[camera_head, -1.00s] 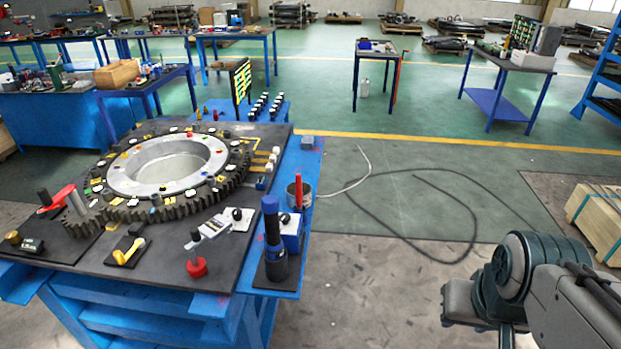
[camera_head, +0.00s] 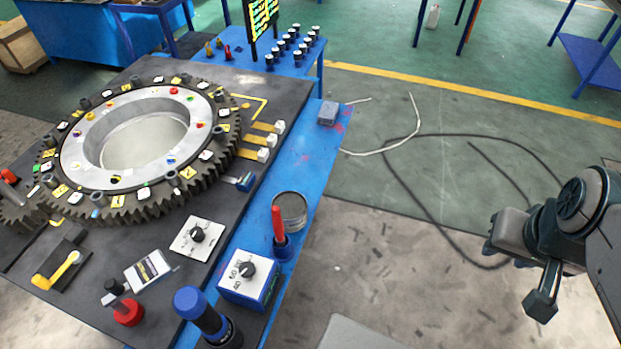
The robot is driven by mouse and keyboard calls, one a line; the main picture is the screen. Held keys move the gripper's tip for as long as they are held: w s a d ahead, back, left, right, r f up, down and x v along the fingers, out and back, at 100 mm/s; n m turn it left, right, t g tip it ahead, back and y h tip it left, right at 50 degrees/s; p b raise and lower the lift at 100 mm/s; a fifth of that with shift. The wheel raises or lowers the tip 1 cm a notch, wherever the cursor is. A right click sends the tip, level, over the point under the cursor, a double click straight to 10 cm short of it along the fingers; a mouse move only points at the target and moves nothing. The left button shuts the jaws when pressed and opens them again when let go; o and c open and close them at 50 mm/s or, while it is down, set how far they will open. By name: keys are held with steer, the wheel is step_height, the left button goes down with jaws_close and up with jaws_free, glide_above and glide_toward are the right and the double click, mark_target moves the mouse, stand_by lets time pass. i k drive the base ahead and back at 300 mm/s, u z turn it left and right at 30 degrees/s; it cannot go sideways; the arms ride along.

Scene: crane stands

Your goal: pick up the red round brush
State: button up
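A red round piece with a dark knob or stem (camera_head: 128,312) stands on the dark worktop near its front edge, beside a white-and-dark device (camera_head: 150,269). It looks most like the red round brush, but its bristles cannot be made out. A slim red upright handle (camera_head: 278,223) with a blue lower part stands in front of a metal can (camera_head: 290,208) on the blue side shelf. My gripper (camera_head: 522,273) hangs at the right, over the floor, well apart from the bench and touching nothing I can see. Its finger opening is not clear from this angle.
A large toothed ring (camera_head: 150,203) fills much of the worktop. A blue box with a dial (camera_head: 248,283) and a dark blue-topped cylinder (camera_head: 205,315) stand along the bench's right edge. Cables (camera_head: 430,215) lie on the floor, which is otherwise open between bench and arm.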

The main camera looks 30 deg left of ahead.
mark_target(278, 227)
steer(key=i, duration=1.5)
steer(key=u, duration=3.3)
